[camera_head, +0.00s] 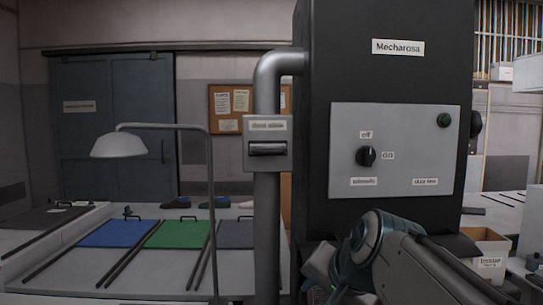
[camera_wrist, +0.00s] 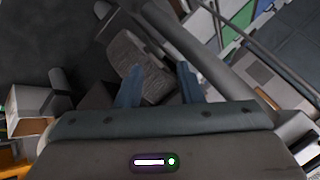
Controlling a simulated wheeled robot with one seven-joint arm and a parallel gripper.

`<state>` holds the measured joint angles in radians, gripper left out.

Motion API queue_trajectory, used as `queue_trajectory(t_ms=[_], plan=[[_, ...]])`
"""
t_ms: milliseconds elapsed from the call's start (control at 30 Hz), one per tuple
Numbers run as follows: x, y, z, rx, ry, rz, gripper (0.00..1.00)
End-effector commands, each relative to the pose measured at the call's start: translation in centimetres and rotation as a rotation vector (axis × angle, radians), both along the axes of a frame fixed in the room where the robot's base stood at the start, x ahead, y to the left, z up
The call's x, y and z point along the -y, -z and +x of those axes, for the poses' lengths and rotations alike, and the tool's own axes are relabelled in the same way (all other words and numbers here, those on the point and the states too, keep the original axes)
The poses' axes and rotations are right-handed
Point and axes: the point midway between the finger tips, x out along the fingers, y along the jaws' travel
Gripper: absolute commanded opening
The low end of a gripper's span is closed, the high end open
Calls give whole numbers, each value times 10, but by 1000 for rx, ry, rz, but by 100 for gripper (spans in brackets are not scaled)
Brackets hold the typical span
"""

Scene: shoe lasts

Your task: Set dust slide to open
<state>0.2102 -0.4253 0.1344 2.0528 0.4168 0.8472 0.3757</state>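The dust slide (camera_head: 267,149) is a dark horizontal bar in a grey housing on the vertical metal pipe (camera_head: 267,220), below a small label. It sits left of the black machine cabinet. The label is too blurred to read surely, and I cannot tell the slide's setting. In the wrist view, my gripper (camera_wrist: 159,84) has its two blue-grey fingers apart with nothing held between them. A grey pipe runs diagonally past the right finger. In the head view my arm is low, in front of the cabinet, below and right of the slide; the fingers are not clear there.
The cabinet's control panel (camera_head: 394,150) has a black knob (camera_head: 367,156) and a green button (camera_head: 444,120). A lamp (camera_head: 119,145) on a bent pole stands left of the pipe. Blue (camera_head: 118,234) and green (camera_head: 181,235) panels lie on the bench. A cardboard box (camera_head: 488,263) stands right.

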Motion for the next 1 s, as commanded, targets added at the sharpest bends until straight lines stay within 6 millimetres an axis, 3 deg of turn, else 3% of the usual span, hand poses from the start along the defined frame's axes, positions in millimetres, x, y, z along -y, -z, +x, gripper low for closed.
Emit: queue_trajectory(t_ms=[33, 100, 200, 300, 400, 500, 667, 1000], plan=[[-3, -33, 21, 63, 69, 99, 34], [-9, -79, 42, 137, 145, 246, 34], [-17, -140, 63, 223, 218, 444, 34], [-23, -189, 74, 282, 256, 608, 34], [-26, -223, 79, 317, 273, 723, 34], [-28, -241, 81, 335, 279, 786, 34], [-33, -247, 91, 336, 281, 814, 34], [-59, -235, 153, 334, 282, 811, 34]])
